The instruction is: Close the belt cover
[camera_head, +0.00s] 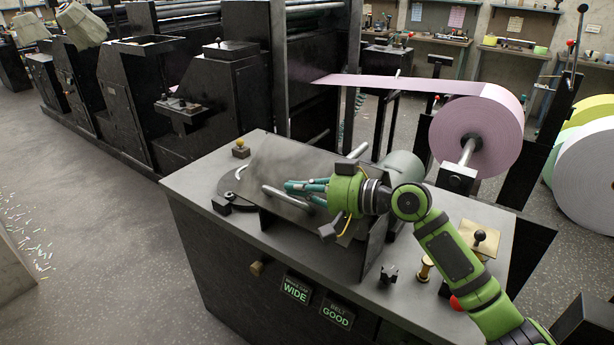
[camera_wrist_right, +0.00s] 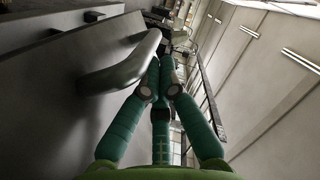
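The belt cover looks like a dark grey metal plate (camera_head: 283,158) tilted on top of the grey bench. A pale bar handle (camera_head: 287,199) is on its face; the same handle shows large and curved in the right wrist view (camera_wrist_right: 120,68). My right gripper (camera_head: 290,187) reaches in from the right, with its teal fingers over the plate beside the handle. In the wrist view the fingers (camera_wrist_right: 163,75) are drawn together at the tips, with the handle to their left and not between them. Whether they touch the handle or plate is unclear. My left gripper is not in view.
The bench (camera_head: 195,185) carries a brass plate with a black knob (camera_head: 480,240), a small black knob (camera_head: 388,273) and a red button (camera_head: 456,303). A pink roll (camera_head: 478,130) stands behind it. Labels on the front read "WIDE" (camera_head: 296,289) and "BELT GOOD" (camera_head: 337,314). Open floor lies left.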

